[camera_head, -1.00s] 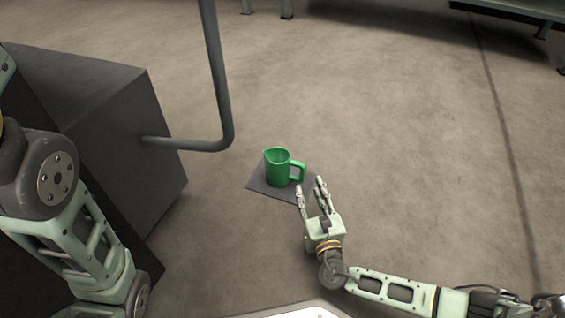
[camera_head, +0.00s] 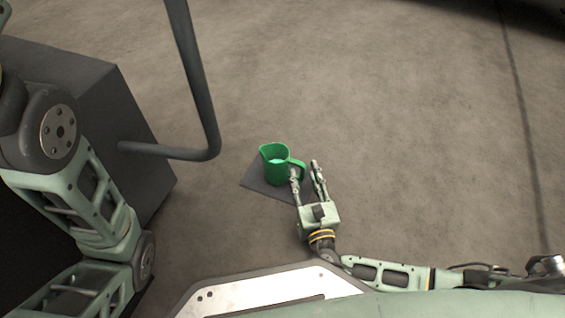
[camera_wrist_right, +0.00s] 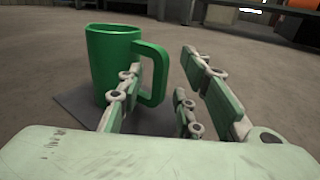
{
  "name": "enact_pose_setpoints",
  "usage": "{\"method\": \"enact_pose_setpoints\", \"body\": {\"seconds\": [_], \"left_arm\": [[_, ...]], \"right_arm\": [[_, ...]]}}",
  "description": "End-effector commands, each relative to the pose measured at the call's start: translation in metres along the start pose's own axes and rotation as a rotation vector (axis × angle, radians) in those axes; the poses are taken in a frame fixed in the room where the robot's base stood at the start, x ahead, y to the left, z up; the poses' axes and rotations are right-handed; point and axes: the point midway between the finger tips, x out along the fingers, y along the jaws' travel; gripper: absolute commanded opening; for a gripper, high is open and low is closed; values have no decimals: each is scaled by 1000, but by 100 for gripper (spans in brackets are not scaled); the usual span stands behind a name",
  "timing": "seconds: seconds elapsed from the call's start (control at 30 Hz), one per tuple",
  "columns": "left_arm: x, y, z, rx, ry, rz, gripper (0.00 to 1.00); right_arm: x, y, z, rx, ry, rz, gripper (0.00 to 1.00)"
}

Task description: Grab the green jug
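The green jug (camera_head: 274,166) stands upright on a dark grey mat (camera_head: 257,184) on the floor, with its handle on the right side. My right gripper (camera_head: 305,170) is open at the handle. In the right wrist view the jug (camera_wrist_right: 112,62) is at the upper left, and its handle lies between the spread fingers of the gripper (camera_wrist_right: 160,85). The left finger overlaps the handle's opening; I cannot tell whether it touches. My left arm shows at the left of the head view, but its gripper is outside the picture.
A dark grey box (camera_head: 75,95) with a bent grey pipe (camera_head: 200,95) stands left of the mat. The pipe comes near the jug from the upper left. The floor (camera_head: 420,130) to the right is clear.

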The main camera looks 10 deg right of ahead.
Motion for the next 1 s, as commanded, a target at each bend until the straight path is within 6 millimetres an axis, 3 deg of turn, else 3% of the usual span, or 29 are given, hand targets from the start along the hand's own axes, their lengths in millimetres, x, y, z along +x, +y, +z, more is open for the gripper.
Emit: {"method": "enact_pose_setpoints", "body": {"seconds": [0.07, 0.43, 1.0], "left_arm": [[0, 0, -2, 0, 4, 0, 16], [1, 0, -4, 0, 8, 0, 16], [0, 0, 1, 1, -2, 0, 16]], "right_arm": [[0, 0, 0, 0, 0, 0, 32], [0, 0, 0, 0, 0, 0, 0], [1, 0, 1, 1, -2, 0, 0]]}}
